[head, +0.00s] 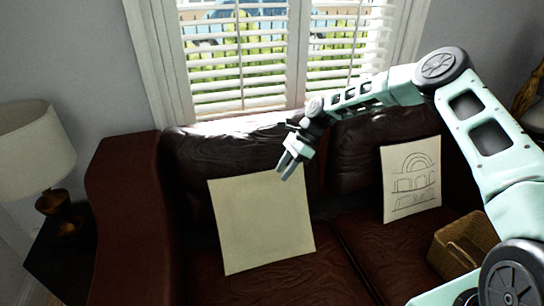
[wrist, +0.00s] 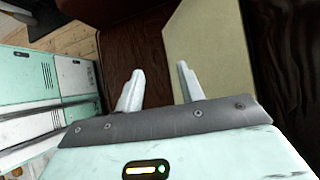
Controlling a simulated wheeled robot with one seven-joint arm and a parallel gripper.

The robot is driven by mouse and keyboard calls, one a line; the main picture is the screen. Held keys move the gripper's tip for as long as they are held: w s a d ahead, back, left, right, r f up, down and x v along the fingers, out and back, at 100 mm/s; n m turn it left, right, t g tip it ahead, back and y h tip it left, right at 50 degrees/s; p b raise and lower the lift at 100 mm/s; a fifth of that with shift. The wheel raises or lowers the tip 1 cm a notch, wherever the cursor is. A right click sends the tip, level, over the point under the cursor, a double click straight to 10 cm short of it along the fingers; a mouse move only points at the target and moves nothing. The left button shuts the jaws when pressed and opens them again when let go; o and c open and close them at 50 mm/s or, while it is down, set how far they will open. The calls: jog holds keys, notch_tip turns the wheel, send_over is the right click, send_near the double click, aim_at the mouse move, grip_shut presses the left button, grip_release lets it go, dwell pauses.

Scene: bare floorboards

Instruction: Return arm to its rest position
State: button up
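My gripper (head: 290,163) is at the end of my mint-green arm, which reaches in from the right of the head view. It hangs in front of the sofa back, by the top right corner of a plain cream square panel (head: 262,225). In the wrist view my gripper (wrist: 160,88) has its two fingers apart with nothing between them. The cream panel (wrist: 215,65) shows behind the right finger. I cannot tell whether the gripper touches the panel.
A dark brown leather sofa (head: 190,280) fills the middle. A panel with an arch drawing (head: 411,180) leans on its right side, near a wicker basket (head: 462,244). A lamp (head: 36,150) stands at left. A window with white blinds (head: 240,70) is behind.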

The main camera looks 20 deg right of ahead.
jog(key=s+a+r+n+h, duration=0.4)
jog(key=s+a+r+n, duration=0.85)
jog(key=s, duration=0.45)
jog(key=s+d+r+n+h, duration=0.1)
jog(key=s+r+n, duration=0.2)
jog(key=s, duration=0.9)
jog(key=s+d+r+n+t+h, duration=0.1)
jog(key=s+r+n, duration=0.3)
jog(key=s+n, duration=0.6)
jog(key=shift+s+d+t+h, duration=0.3)
jog(key=shift+s+d, duration=0.4)
jog(key=shift+s, duration=0.35)
jog(key=shift+n, duration=0.25)
